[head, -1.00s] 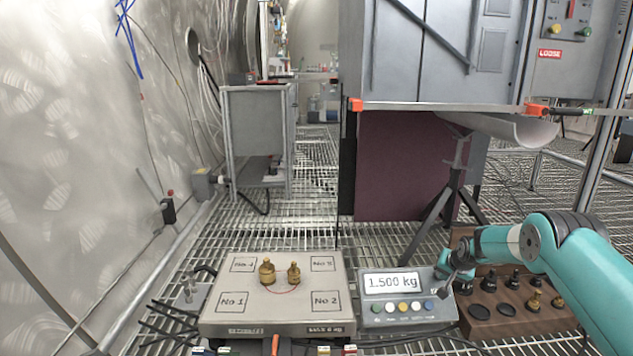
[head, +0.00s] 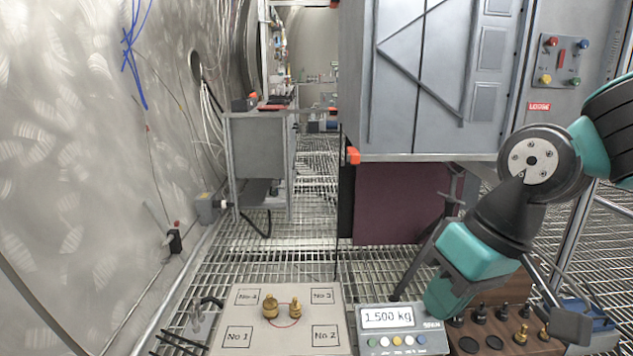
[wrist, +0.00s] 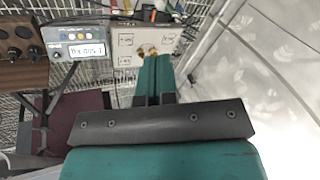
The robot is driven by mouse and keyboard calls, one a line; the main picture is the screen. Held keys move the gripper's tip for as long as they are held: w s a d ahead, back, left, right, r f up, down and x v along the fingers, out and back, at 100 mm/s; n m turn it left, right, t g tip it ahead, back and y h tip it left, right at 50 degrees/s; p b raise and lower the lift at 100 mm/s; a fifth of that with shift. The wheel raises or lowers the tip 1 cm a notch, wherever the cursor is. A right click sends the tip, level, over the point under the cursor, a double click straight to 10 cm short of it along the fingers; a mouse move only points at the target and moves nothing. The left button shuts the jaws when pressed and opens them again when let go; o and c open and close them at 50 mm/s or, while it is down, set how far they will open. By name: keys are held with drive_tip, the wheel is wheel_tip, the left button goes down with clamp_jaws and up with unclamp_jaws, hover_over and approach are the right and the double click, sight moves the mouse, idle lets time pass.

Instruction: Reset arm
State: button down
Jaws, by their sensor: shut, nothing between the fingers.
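My gripper (head: 436,310) hangs at the lower right in the head view, fingers angled down to the left, in front of the right end of the display unit (head: 393,343). It is shut and empty. In the wrist view the teal fingers (wrist: 153,62) lie together, and the dark crossbar (wrist: 160,123) is behind them. My arm bends above it at the right edge. Two brass weights, a larger one (head: 270,307) and a smaller one (head: 295,308), stand upright on the scale plate (head: 275,341), apart from the gripper. The display reads 1.500 kg.
A wooden rack (head: 490,322) with black and brass weights stands right of the display, partly hidden by my arm. A grey cabinet (head: 440,90) and a maroon panel (head: 400,205) are behind. A curved wall bounds the left. Open grating floor (head: 310,200) runs down the middle.

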drive_tip(key=s+r+n+g+p, duration=0.1)
drive_tip(key=s+r+n+p, duration=0.15)
drive_tip(key=s, duration=0.85)
wheel_tip(320, 180, up, 37)
drive_tip(key=w+p, duration=0.1)
drive_tip(key=p, duration=3.6)
drive_tip(key=shift+r+m, duration=0.2)
drive_tip(key=shift+m, duration=0.25)
